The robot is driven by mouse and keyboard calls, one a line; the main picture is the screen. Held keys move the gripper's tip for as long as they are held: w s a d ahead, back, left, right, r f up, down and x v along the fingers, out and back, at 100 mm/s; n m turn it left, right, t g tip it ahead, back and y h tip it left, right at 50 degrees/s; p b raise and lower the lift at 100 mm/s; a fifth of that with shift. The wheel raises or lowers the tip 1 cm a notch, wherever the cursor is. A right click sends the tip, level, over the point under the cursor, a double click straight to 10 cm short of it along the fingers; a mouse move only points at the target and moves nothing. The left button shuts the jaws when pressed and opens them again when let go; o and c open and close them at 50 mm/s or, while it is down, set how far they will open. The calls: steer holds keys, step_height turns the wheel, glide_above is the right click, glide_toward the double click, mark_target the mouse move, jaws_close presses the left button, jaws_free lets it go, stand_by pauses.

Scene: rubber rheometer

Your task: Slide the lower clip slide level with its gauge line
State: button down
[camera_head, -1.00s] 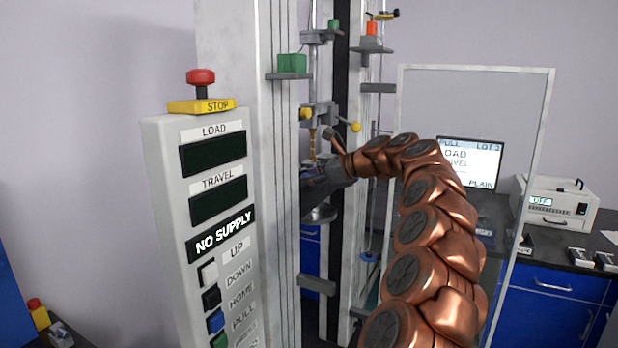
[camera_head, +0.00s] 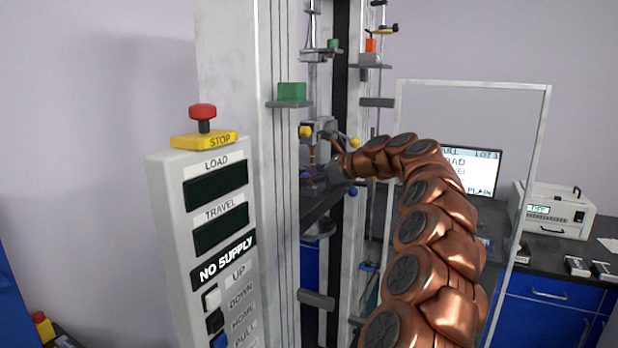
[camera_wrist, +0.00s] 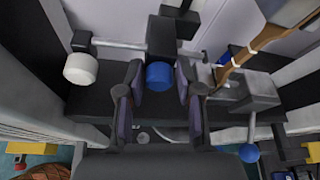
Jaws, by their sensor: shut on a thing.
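In the wrist view, a black block (camera_wrist: 166,36) on a metal rod carries a blue knob (camera_wrist: 159,74). I take it for the lower clip slide. My gripper (camera_wrist: 158,86) has a finger on each side of the blue knob and is shut on it. A tan specimen strip (camera_wrist: 238,58) with white marks runs beside the block to the right. In the head view my gripper (camera_head: 335,170) is at the testing frame's lower clip area, below the yellow knobs (camera_head: 306,131). Its fingertips and the slide are too small there to make out. I cannot make out the gauge line.
A white knob (camera_wrist: 80,68) is left of the block, and a second blue knob (camera_wrist: 249,152) is lower right. The control panel (camera_head: 210,240) with its red stop button (camera_head: 202,112) stands left. A clear guard frame (camera_head: 470,84) stands right of my arm.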

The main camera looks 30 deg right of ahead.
steer(key=c, duration=0.9)
jaws_free()
steer(key=shift+a, duration=0.1)
steer(key=shift+s, duration=0.1)
steer(key=v, duration=1.2)
